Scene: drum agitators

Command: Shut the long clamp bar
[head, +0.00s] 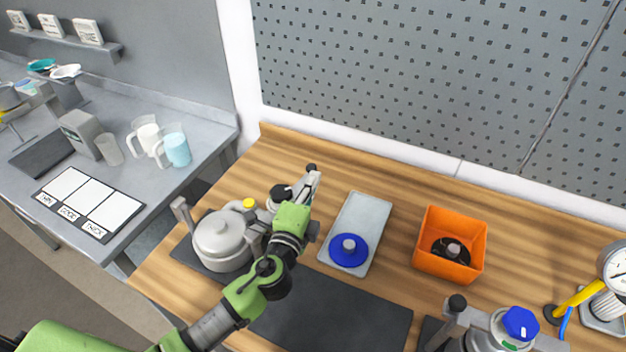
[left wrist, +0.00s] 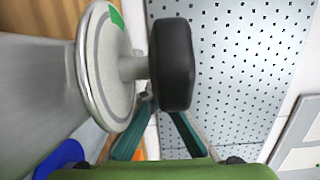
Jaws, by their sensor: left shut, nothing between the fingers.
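A grey metal pot (head: 222,232) with a round lid stands on a dark mat at the left of the wooden bench, with clamp hardware around it. My left gripper (head: 311,182) is at the right rear of the pot, beside a black knob (head: 281,193). In the left wrist view, a black knob (left wrist: 172,64) on a grey disc with a green mark (left wrist: 103,66) is close to the fingers. The teal fingers (left wrist: 150,100) converge and hold nothing. I cannot tell which part is the long clamp bar; my arm hides part of this hardware. My right gripper is out of view.
A metal tray (head: 376,215) carries a blue disc (head: 348,250). An orange bin (head: 425,245) holds a black part. Another clamped device with a blue cap (head: 520,323) stands front right, near a gauge (head: 615,265). A dark mat (head: 335,315) lies bare in front.

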